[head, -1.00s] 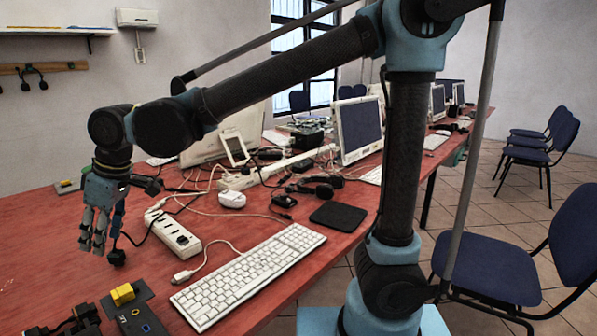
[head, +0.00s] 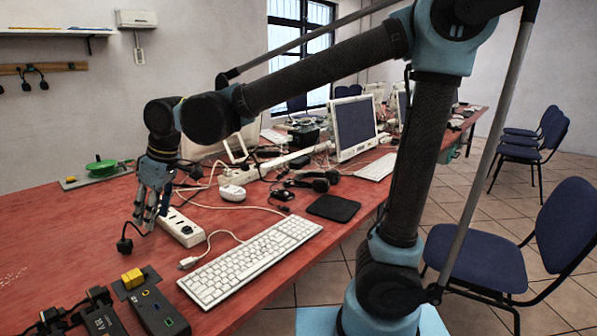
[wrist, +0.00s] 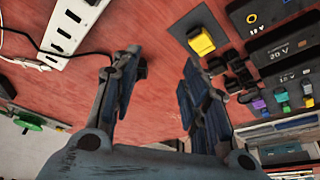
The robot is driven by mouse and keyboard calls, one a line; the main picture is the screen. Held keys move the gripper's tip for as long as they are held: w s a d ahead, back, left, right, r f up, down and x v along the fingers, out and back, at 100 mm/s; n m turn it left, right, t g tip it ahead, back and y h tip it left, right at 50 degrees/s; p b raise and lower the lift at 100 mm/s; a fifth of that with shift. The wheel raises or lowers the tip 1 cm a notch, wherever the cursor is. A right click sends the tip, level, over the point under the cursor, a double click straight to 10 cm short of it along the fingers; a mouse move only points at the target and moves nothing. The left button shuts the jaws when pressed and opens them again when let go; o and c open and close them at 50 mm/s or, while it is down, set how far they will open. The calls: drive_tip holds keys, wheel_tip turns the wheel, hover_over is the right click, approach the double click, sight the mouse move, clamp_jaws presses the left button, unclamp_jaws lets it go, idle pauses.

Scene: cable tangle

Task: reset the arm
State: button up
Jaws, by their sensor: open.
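My gripper (head: 150,222) is at the left of the head view, pointing down over the red table beside the white power strip. In the wrist view my gripper (wrist: 160,62) has its two fingers apart with bare red table between them. A black plug (head: 124,245) on a cable lies on the table, left of and below my fingers. In the wrist view the plug (wrist: 141,69) shows partly behind the left finger. I see nothing held. The white power strip (head: 182,231) is just right of my fingers; its sockets show in the wrist view (wrist: 67,25).
A white keyboard (head: 250,261), a black pad (head: 333,208) and a yellow block (head: 132,278) lie on the red table (head: 60,235). Dark boxes (head: 160,312) are at the front. A green round thing (head: 101,167) is at the far left. Blue chairs (head: 490,250) stand right.

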drive_tip(key=w+d+m+t, duration=0.1)
drive_tip(key=w+d+m, duration=0.3)
drive_tip(key=w+d, duration=0.85)
drive_tip(key=d+f+m+h, duration=0.1)
drive_tip(key=d+f+m, duration=0.1)
drive_tip(key=d, duration=0.8)
drive_tip(key=w+d+f+m+h, duration=0.1)
drive_tip(key=d+f+m, duration=0.2)
drive_tip(key=d, duration=0.7)
drive_tip(key=d+f+m+t+h, duration=0.1)
drive_tip(key=d+f+m, duration=0.1)
drive_tip(key=d, duration=0.8)
drive_tip(key=shift+w+d+f, duration=0.25)
drive_tip(key=shift+w+f, duration=0.15)
drive_tip(key=shift+f, duration=0.05)
drive_tip(key=s+d+f+m+h, duration=0.1)
drive_tip(key=s+d+f+m, duration=0.4)
drive_tip(key=d, duration=0.5)
wheel_tip(320, 180, down, 2)
drive_tip(key=shift+s+d, duration=0.4)
drive_tip(key=shift+s, duration=0.4)
drive_tip(key=o, duration=0.9)
drive_tip(key=shift+s+d+f, duration=0.1)
drive_tip(key=shift+s+d, duration=0.05)
drive_tip(key=shift+d, duration=0.1)
drive_tip(key=c, duration=0.8)
drive_tip(key=shift+d+m, duration=0.2)
drive_tip(key=shift+m, duration=0.1)
drive_tip(key=shift+c, duration=1.4)
